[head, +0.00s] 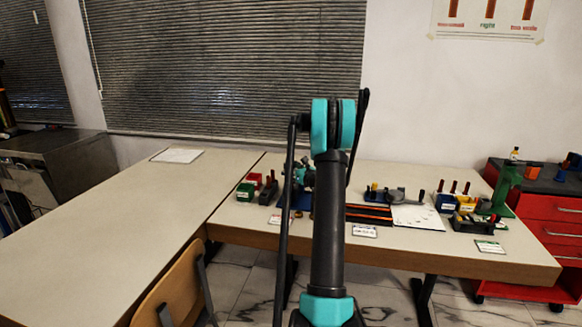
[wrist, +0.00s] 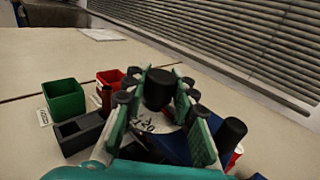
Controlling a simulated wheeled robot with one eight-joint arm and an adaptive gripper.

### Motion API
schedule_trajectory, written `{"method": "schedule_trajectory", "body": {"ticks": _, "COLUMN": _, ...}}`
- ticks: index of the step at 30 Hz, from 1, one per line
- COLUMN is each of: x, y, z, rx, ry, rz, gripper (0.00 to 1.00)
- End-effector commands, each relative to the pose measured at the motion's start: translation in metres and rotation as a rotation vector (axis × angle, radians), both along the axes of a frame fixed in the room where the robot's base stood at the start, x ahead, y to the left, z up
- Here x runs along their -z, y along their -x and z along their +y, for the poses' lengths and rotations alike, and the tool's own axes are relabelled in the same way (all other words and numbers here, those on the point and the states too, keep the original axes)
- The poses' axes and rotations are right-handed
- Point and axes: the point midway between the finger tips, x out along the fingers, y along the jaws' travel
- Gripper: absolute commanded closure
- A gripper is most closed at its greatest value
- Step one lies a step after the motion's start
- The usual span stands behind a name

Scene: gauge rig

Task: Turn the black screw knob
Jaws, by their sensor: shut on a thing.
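The black screw knob (wrist: 158,86) stands in the middle of the wrist view, above a pale dial face (wrist: 146,122) with dark marks. My gripper (wrist: 159,94) has its teal-and-black fingers on both sides of the knob and is shut on it. The exact contact points are hard to see, and the lower part of the knob's mount is hidden by the gripper. In the head view, my gripper (head: 300,176) is over the left part of the far table, largely hidden by my arm, and I cannot make out the knob there.
A green box (wrist: 63,100), a red box (wrist: 111,78) and a dark slotted block (wrist: 82,130) stand close on the left. A black cylinder (wrist: 231,131) stands at right. Farther right are a striped board (head: 369,215) and a green stand (head: 505,185). The left table (head: 130,215) is mostly clear.

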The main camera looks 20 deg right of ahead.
Motion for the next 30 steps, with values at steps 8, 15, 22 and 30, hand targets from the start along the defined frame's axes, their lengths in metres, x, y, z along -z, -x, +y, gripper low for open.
{"method": "schedule_trajectory", "body": {"ticks": 8, "x": -0.0001, "y": 0.0001, "z": 0.0032, "rx": 0.13, "ry": 0.0, "rz": 0.0, "gripper": 1.0}}
{"method": "schedule_trajectory", "body": {"ticks": 15, "x": 0.0001, "y": -0.0003, "z": 0.0043, "rx": 0.34, "ry": 0.0, "rz": 0.0, "gripper": 1.0}}
{"method": "schedule_trajectory", "body": {"ticks": 22, "x": 0.0001, "y": -0.0009, "z": 0.0047, "rx": 0.557, "ry": 0.0, "rz": 0.0, "gripper": 1.0}}
{"method": "schedule_trajectory", "body": {"ticks": 30, "x": 0.0001, "y": -0.0013, "z": 0.0043, "rx": 0.815, "ry": 0.0, "rz": 0.0, "gripper": 1.0}}
